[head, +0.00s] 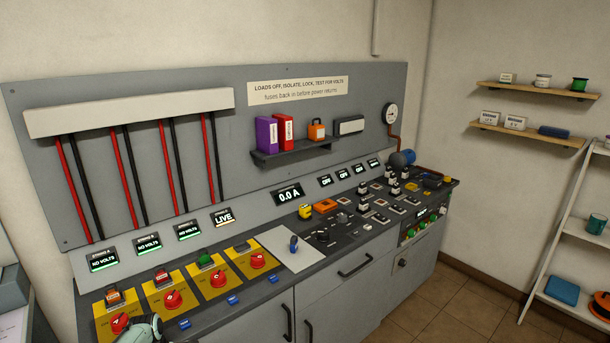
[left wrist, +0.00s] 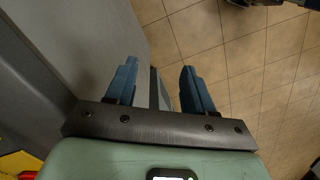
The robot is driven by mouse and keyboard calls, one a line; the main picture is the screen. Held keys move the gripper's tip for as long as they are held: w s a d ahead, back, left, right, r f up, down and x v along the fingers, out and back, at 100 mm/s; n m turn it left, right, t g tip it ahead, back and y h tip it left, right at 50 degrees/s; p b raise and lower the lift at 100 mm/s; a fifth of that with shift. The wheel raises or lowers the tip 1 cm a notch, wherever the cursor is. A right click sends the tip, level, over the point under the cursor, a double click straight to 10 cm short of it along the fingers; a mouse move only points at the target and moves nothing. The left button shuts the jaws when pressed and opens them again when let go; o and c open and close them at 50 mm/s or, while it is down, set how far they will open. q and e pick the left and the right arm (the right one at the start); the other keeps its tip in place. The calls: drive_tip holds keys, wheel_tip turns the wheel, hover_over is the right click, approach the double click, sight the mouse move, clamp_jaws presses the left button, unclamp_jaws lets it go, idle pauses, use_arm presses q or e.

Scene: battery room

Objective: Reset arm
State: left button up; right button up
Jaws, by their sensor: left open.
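My left gripper (left wrist: 158,88) shows in the left wrist view with its two blue fingers apart and nothing between them. Below the fingers are the floor and the grey front of the bench. In the head view a pale green part of my left arm (head: 142,328) shows at the bottom left, in front of the yellow switch plates; its fingers are not visible there. My right gripper is in neither view.
Displays read NO VOLTS (head: 104,261) and LIVE (head: 223,218). A shelving rack (head: 568,245) stands right; tiled floor (head: 450,310) between is clear.

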use_arm(q)
drive_tip(key=s+d+f+m+h, duration=0.1)
drive_tip(key=s+d+f+m, duration=0.3)
drive_tip(key=f, duration=0.3)
drive_tip(key=s+d+f+m, duration=0.1)
drive_tip(key=s+d+f, duration=0.3)
drive_tip(key=s+f, duration=0.15)
drive_tip(key=s+d+f+m+h, duration=0.1)
drive_tip(key=s+d+f+m, duration=0.25)
drive_tip(key=f, duration=0.35)
drive_tip(key=s+d+f+m, duration=0.1)
drive_tip(key=s+d+m, duration=0.2)
drive_tip(key=s, duration=0.8)
drive_tip(key=s+d+f+m, duration=0.1)
drive_tip(key=s+d+m, duration=0.3)
drive_tip(key=s+d, duration=0.4)
drive_tip(key=s, duration=0.4)
drive_tip(key=shift+d+f+g+h, duration=0.2)
drive_tip(key=shift+g+h, duration=0.1)
drive_tip(key=shift+g, duration=0.1)
